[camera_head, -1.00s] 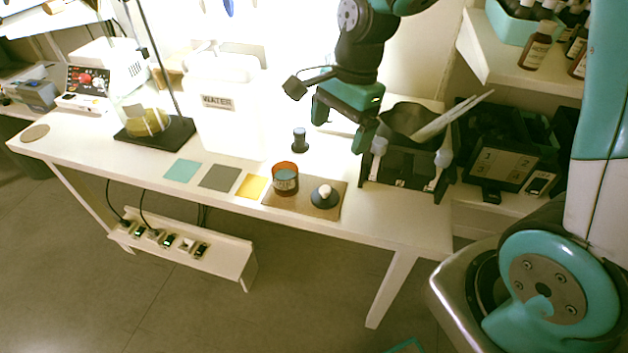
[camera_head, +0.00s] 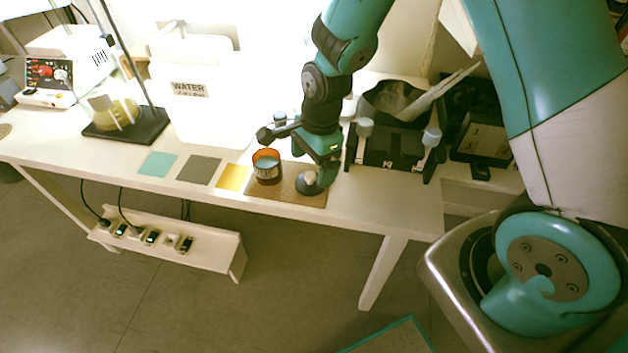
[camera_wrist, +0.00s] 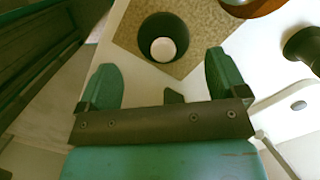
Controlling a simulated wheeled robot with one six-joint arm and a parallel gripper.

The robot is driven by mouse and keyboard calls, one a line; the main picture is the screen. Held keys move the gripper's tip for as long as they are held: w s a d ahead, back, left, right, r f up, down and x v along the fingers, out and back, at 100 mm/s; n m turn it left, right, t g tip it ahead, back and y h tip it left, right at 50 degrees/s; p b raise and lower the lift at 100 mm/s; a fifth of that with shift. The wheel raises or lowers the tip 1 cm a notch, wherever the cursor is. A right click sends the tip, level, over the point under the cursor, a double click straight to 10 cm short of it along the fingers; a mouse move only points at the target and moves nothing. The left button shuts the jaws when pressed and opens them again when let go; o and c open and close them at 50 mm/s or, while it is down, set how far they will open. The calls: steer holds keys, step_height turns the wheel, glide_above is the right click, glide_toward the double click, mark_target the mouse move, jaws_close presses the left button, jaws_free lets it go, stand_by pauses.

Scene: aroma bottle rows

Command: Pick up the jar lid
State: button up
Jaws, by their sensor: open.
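The jar lid (camera_head: 308,182) is a dark disc with a pale round knob, lying on the brown mat (camera_head: 285,194). In the wrist view the lid (camera_wrist: 163,38) shows ahead of my gripper (camera_wrist: 163,82), roughly centred between the two green fingers and beyond their tips. My gripper (camera_head: 318,166) is open and empty, close to the lid in the head view. The jar (camera_head: 267,168), with an orange rim and a label, stands on the mat just left of the lid.
Teal, grey and yellow squares (camera_head: 199,170) lie left of the mat. A white WATER container (camera_head: 195,120) stands behind them. A black rack (camera_head: 392,150) with a dark bowl is right of my gripper. The table's front edge (camera_head: 240,196) is close to the mat.

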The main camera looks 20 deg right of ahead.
mark_target(311, 175)
steer(key=f, duration=0.4)
steer(key=shift+a+f, duration=0.25)
steer(key=shift+a, duration=0.05)
steer(key=c, duration=0.9)
steer(key=shift+r, duration=0.1)
